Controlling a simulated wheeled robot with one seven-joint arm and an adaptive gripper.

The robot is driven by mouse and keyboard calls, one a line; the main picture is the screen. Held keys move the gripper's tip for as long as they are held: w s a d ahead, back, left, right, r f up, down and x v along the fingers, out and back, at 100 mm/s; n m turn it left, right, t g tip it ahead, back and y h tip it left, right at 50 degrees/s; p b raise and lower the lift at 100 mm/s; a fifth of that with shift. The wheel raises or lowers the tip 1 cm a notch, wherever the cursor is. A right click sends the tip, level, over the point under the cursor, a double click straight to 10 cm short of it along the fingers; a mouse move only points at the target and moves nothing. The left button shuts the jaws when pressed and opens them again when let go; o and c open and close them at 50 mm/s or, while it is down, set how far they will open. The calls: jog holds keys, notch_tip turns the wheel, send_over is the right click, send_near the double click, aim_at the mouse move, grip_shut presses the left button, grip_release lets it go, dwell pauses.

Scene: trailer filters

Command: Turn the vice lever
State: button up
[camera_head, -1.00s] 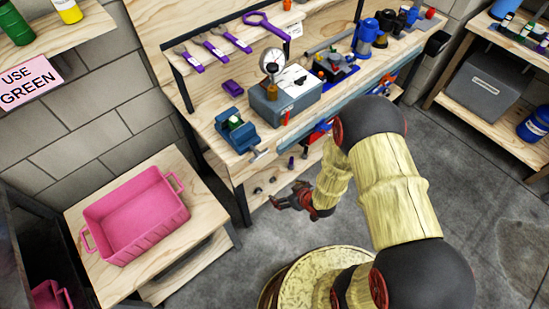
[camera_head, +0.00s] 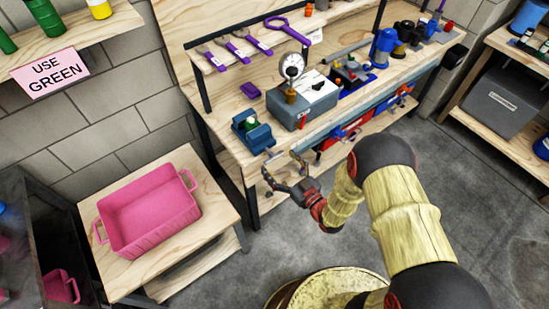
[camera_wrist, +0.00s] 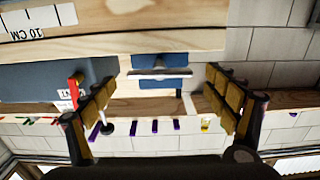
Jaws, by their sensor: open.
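The blue vice (camera_head: 248,136) is mounted at the front left edge of the workbench, with a small green thing at its jaws. Its lever (camera_wrist: 160,74) shows in the wrist view as a thin grey bar lying crosswise in front of the blue vice body (camera_wrist: 160,60). My gripper (camera_head: 281,169) is just in front of the bench edge, near the lever. In the wrist view my gripper (camera_wrist: 160,86) is open and empty, its fingers spread to either side of the vice and lever. I see no contact. In the head view the lever is partly hidden by my gripper.
A grey box (camera_head: 300,106) with a dial gauge (camera_head: 291,66) stands right of the vice. A red piece (camera_wrist: 75,90) shows near my left finger in the wrist view. A pink bin (camera_head: 150,218) sits on a low table at the left.

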aim_at(276, 158)
jog(key=shift+x, duration=1.55)
jog(key=shift+c, duration=0.7)
jog(key=c, duration=1)
